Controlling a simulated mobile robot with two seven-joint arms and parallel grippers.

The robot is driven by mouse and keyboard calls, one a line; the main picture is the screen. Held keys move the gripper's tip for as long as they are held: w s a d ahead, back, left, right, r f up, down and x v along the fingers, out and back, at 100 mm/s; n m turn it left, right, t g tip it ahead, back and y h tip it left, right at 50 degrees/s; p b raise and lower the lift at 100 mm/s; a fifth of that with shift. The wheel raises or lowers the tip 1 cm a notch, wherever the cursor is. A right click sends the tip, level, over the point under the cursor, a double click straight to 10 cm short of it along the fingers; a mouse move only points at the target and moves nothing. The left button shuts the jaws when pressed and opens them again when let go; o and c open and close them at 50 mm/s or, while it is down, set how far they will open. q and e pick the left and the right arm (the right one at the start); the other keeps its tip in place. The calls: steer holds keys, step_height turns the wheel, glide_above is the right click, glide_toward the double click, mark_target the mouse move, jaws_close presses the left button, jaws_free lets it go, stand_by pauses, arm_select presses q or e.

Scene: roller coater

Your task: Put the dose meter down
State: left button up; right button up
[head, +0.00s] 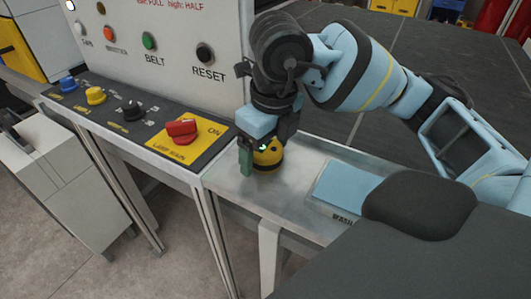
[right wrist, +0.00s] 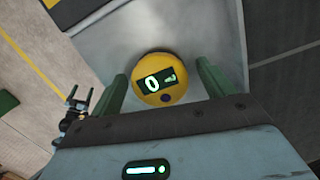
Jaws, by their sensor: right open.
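The dose meter (head: 267,157) is a round yellow device with a black base, standing on the grey metal side table (head: 225,182) in the head view. In the right wrist view the dose meter (right wrist: 160,66) shows a dark display with a lit 0. My right gripper (head: 262,150) comes down over it from above. In the right wrist view the green fingers of my right gripper (right wrist: 162,84) are open, one on each side of the dose meter, with a small gap visible. The far finger is mostly hidden in the head view. My left gripper is not in view.
A control panel with a red lamp switch (head: 181,129) and several buttons stands left of the table. A light blue pad (head: 343,187) marked WASH lies to the right on the table. Bare metal surface is free around the dose meter.

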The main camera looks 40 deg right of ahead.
mark_target(265, 147)
steer(key=c, duration=1.2)
steer(key=shift+r, duration=0.15)
steer(key=shift+r, duration=0.7)
step_height(265, 147, up, 2)
steer(key=shift+s+a+r, duration=0.1)
steer(key=shift+a, duration=0.05)
steer(key=s+a+r, duration=0.1)
steer(key=s+a, duration=1)
steer(key=shift+p, duration=0.4)
